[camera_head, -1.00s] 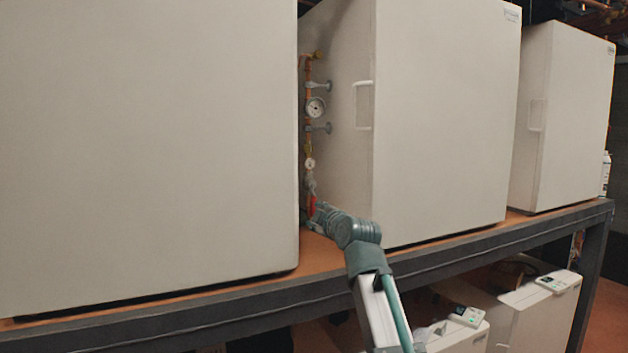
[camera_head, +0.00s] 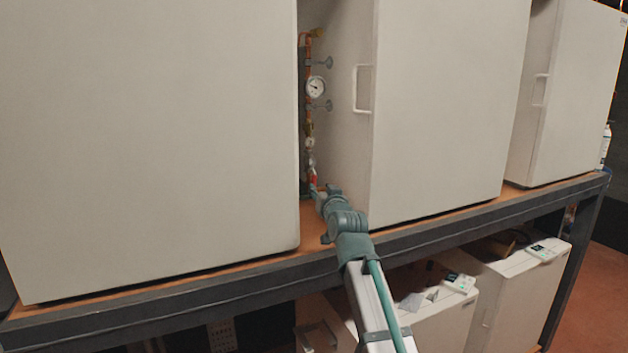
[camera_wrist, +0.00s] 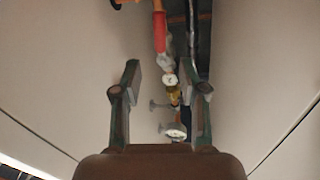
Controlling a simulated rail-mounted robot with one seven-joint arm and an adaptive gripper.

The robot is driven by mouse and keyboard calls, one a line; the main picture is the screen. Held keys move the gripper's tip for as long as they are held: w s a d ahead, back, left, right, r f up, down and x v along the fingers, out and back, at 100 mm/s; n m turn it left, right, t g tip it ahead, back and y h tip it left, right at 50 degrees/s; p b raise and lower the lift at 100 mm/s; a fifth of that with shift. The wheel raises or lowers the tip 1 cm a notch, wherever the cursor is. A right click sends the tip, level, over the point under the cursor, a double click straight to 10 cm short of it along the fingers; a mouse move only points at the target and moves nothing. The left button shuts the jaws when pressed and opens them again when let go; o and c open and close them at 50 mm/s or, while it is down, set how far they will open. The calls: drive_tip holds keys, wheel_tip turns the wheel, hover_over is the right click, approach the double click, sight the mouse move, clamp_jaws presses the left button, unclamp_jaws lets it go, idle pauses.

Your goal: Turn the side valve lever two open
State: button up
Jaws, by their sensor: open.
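A red valve lever (camera_head: 313,178) shows low on the copper pipe in the gap between two white units in the head view. In the wrist view the red lever (camera_wrist: 160,34) hangs near the top centre, beyond my fingertips. My gripper (camera_wrist: 165,78) is open and empty, its two fingers apart to either side of the pipe line in the picture. In the head view my arm reaches into the gap just below the lever; the fingers are hidden there. I cannot tell whether anything touches the lever.
The left unit (camera_head: 150,140) and middle unit (camera_head: 440,110) wall in the narrow gap. A round gauge (camera_head: 316,87) and a smaller gauge (camera_head: 309,142) sit on the pipe above the lever. The shelf edge (camera_head: 420,234) runs below my arm.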

sight(315, 181)
drive_tip(key=w+p, duration=0.1)
drive_tip(key=w, duration=0.2)
drive_tip(key=w+a+p, duration=0.1)
drive_tip(key=w, duration=0.2)
drive_tip(key=w+a+p, duration=0.1)
drive_tip(key=w, duration=0.2)
drive_tip(key=shift+w, duration=0.1)
drive_tip(key=shift+c, duration=0.3)
clamp_jaws()
